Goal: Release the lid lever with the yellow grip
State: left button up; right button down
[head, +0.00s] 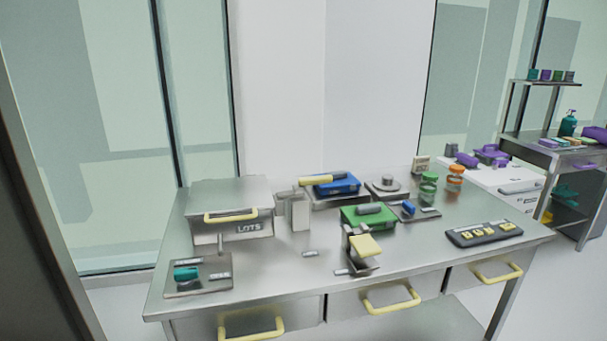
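A lever with a yellow grip (318,180) lies roughly level at the top of a grey upright post (299,213), near the middle of the steel table (290,265). Its grip reaches right, in front of a blue-topped box (343,187). To its left stands a steel box (230,200) marked "LOTS", with its lid down and a yellow bar handle (231,216) on the front. A small metal stand with a tilted yellow pad (366,246) is near the front edge. I cannot tell which yellow part belongs to a lid lever. Neither gripper shows.
A green-topped box (368,216), a black panel with yellow buttons (484,234), and green and orange-lidded jars (428,189) stand to the right. A plate with a teal knob (187,273) is front left. Yellow-handled drawers (390,299) line the table front.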

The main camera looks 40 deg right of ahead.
aim_at(298, 190)
jog(key=k+l, duration=0.15)
jog(key=l, duration=0.3)
jog(key=k+l+u, duration=0.15)
jog(key=l, duration=0.25)
jog(key=k+l, duration=0.15)
jog(key=l, duration=0.3)
jog(key=k+l+u, duration=0.1)
jog(key=l, duration=0.3)
jog(key=k+l+u, duration=0.1)
jog(key=k+l, duration=0.15)
jog(key=l, duration=0.15)
